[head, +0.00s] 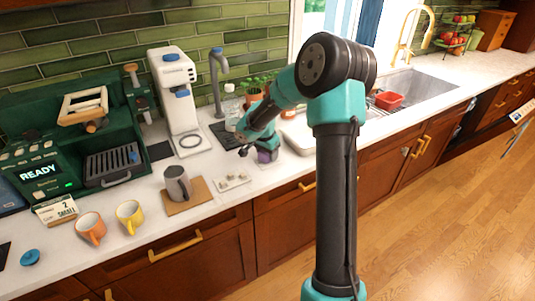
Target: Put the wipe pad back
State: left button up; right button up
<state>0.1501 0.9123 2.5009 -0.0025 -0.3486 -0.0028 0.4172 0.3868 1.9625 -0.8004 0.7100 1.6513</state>
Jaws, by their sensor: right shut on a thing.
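My right gripper (262,148) is low over the counter, right of the small white tray, partly hidden by its own wrist. It is shut on a small purple thing that seems to be the wipe pad (267,156); only part of it shows, at or just above a pale patch of counter. I cannot tell whether the pad touches the surface. My left gripper is not in view.
A grey pitcher (177,183) stands on a brown mat (187,196), left of a white tray (232,181) with small pieces. A white grinder (175,88), green coffee machine (75,135), orange cup (91,228) and yellow cup (130,216) stand left. A sink (415,88) is right.

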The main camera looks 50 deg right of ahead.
aim_at(263, 152)
jog(key=shift+f, duration=0.2)
jog(key=o, duration=1.2)
jog(key=shift+r, duration=0.1)
jog(key=r, duration=0.4)
jog(key=a+r, duration=0.1)
jog(key=r, duration=0.3)
jog(key=a+r, duration=0.1)
jog(key=r, duration=0.3)
jog(key=shift+a, duration=0.2)
jog(key=shift+f, duration=0.1)
